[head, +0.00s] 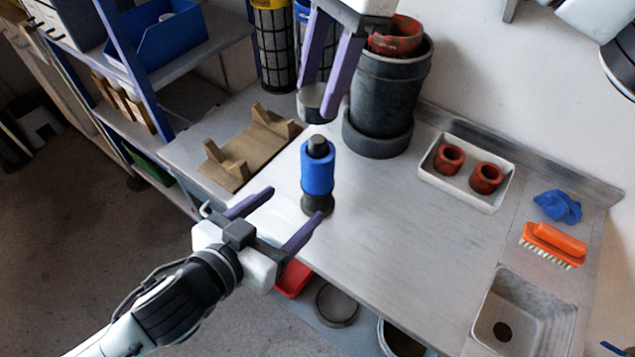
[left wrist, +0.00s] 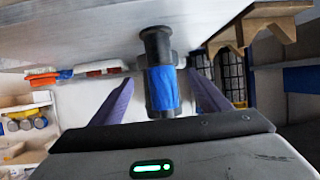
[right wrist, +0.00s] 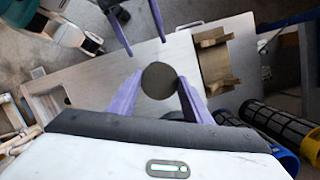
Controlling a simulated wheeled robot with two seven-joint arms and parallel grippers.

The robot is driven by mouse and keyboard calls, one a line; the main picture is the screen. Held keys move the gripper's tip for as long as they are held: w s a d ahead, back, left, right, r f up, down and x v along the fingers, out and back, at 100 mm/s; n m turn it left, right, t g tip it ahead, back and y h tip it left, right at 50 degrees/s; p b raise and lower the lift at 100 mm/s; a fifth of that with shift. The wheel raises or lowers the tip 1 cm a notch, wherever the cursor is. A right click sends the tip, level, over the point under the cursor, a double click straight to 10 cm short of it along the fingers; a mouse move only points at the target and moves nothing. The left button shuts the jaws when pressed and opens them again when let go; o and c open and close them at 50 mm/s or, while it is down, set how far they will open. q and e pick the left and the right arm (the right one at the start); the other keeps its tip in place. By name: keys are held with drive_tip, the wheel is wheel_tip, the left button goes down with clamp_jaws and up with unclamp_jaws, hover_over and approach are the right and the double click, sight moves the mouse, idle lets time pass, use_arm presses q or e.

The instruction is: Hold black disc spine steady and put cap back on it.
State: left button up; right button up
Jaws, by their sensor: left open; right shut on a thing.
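The spine (head: 317,172) stands upright on the bench, with a black foot, a blue sleeve around its middle and a dark top. My left gripper (head: 296,203) is open beside it, its purple fingers pointing toward it. In the left wrist view the blue sleeve (left wrist: 162,92) shows between the spread fingers (left wrist: 165,95), and I cannot tell if they touch it. My right gripper (head: 325,100) is shut on the round dark cap (head: 311,103) and holds it above the spine's top. The cap (right wrist: 160,80) also shows between the fingers in the right wrist view.
A wooden cradle (head: 247,152) lies left of the spine. A large black bucket (head: 388,90) stands behind right. A white tray (head: 466,174) with red rings, a blue cloth (head: 557,206), an orange brush (head: 553,245) and a sink (head: 520,312) are at right. The bench middle is clear.

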use_arm(q)
drive_tip(key=x, duration=1.1)
drive_tip(key=shift+w+d+f, duration=0.15)
drive_tip(key=shift+w, duration=0.15)
drive_tip(key=shift+c, duration=0.3)
drive_tip(key=c, duration=1.5)
drive_tip(key=shift+o, duration=0.2)
use_arm(e)
hover_over(320, 138)
drive_tip(key=shift+f, duration=2.5)
